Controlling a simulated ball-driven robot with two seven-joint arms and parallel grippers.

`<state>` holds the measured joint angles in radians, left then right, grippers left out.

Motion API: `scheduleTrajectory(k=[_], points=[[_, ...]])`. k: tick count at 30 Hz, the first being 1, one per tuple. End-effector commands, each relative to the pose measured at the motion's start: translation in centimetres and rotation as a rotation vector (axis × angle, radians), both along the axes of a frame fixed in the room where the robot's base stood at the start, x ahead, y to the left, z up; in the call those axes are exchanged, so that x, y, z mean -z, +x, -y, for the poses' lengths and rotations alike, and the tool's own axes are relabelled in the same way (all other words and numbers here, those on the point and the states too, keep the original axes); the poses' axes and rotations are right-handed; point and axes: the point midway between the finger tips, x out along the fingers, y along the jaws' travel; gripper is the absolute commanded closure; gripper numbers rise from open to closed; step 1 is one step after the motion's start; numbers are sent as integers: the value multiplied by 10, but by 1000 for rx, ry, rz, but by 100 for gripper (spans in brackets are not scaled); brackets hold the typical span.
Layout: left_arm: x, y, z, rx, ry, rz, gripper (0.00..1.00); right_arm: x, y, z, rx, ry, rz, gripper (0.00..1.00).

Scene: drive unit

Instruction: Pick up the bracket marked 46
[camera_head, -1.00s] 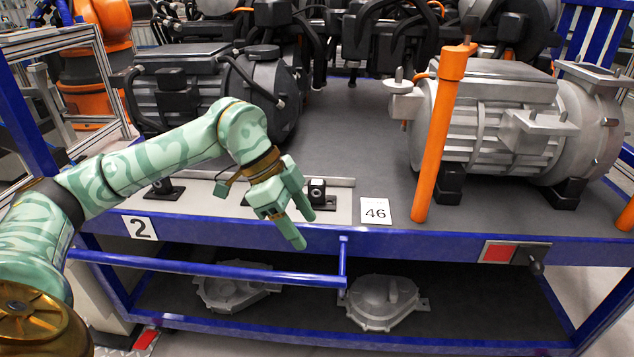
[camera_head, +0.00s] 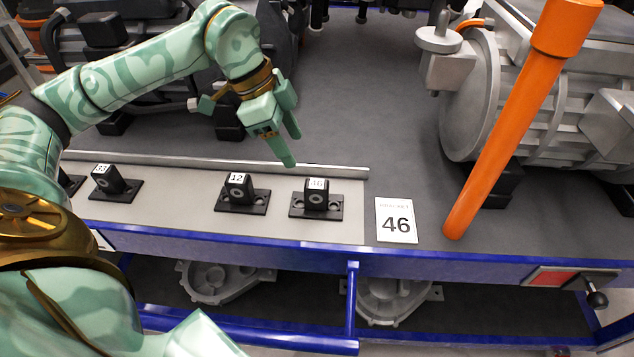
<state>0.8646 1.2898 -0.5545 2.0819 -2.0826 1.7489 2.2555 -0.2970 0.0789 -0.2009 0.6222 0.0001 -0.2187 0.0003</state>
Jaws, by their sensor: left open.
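Several small black brackets stand on a light grey strip at the table's front edge. The right one (camera_head: 316,196) has a white label that is hard to read and may be 46, 36 or 86. The middle bracket (camera_head: 241,194) is labelled 12. The left one (camera_head: 113,187) has a label like 33. A white card (camera_head: 396,220) reading 46 lies right of the strip. My left gripper (camera_head: 292,150) is open and empty, above and behind the right bracket, pointing down. My right gripper is not in view.
A metal rail (camera_head: 215,163) runs behind the brackets. A leaning orange post (camera_head: 512,130) and a grey motor (camera_head: 545,100) stand to the right. Cast housings (camera_head: 392,300) lie on the shelf below. The dark tabletop between the motors is clear.

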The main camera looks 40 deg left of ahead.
Motion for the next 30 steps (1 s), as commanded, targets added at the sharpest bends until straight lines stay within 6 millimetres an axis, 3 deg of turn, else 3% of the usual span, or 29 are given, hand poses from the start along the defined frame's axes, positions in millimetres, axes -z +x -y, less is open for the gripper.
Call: scheduleTrajectory(k=[3, 9, 17, 25, 30], points=[[34, 6, 11, 3, -3, -7, 42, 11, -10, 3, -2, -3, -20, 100], [73, 15, 25, 3, -3, -6, 42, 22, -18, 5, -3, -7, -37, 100], [90, 20, 31, 0, -3, -2, 42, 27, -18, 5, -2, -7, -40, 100], [130, 31, 43, 1, -2, -5, 42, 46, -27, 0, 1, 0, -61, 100], [133, 32, 45, 1, -1, -2, 42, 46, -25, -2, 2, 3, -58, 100]])
